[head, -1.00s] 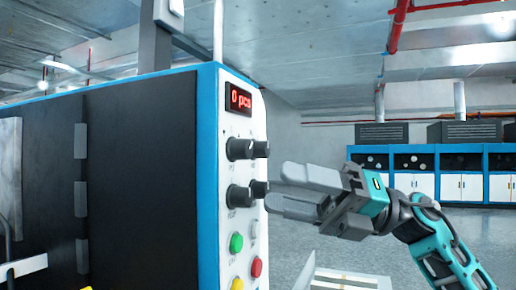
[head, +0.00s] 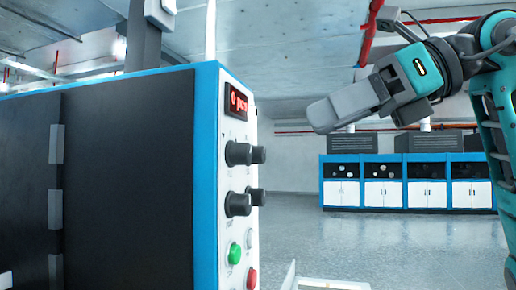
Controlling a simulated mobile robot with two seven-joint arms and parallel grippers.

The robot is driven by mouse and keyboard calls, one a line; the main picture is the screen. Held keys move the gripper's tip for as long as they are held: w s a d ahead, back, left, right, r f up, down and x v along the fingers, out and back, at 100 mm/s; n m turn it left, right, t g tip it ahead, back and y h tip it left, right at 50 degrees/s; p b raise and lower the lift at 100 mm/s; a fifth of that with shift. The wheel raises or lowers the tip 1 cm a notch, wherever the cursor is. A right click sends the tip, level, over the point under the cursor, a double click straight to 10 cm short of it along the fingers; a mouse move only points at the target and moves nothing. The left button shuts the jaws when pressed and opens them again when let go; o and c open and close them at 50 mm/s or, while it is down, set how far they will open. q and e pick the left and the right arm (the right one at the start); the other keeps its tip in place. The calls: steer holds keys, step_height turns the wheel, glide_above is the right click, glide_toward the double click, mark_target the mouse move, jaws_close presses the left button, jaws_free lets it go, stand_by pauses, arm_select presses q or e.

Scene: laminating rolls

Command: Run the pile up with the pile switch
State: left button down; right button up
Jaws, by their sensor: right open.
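The control panel (head: 233,185) is the narrow white face of a black and blue machine (head: 125,180) at the left. It carries a red display (head: 236,102) reading "0 pcs", several black knobs such as the upper left one (head: 238,153), a green button (head: 234,253) and a red button (head: 251,278). I cannot tell which control is the pile switch; the labels are too small to read. My right gripper (head: 322,115) is to the right of the display, apart from the panel, open and empty. Its fingers overlap in this view. My left gripper is not in view.
A row of blue and white cabinets (head: 405,183) stands along the far wall. A pale tray-like piece (head: 330,284) shows at the bottom middle, right of the panel. Open grey floor (head: 390,245) lies between the machine and the cabinets.

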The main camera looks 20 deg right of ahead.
mark_target(249, 152)
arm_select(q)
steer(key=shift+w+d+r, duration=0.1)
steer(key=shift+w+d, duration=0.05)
arm_select(e)
steer(key=x, duration=1)
jaws_close()
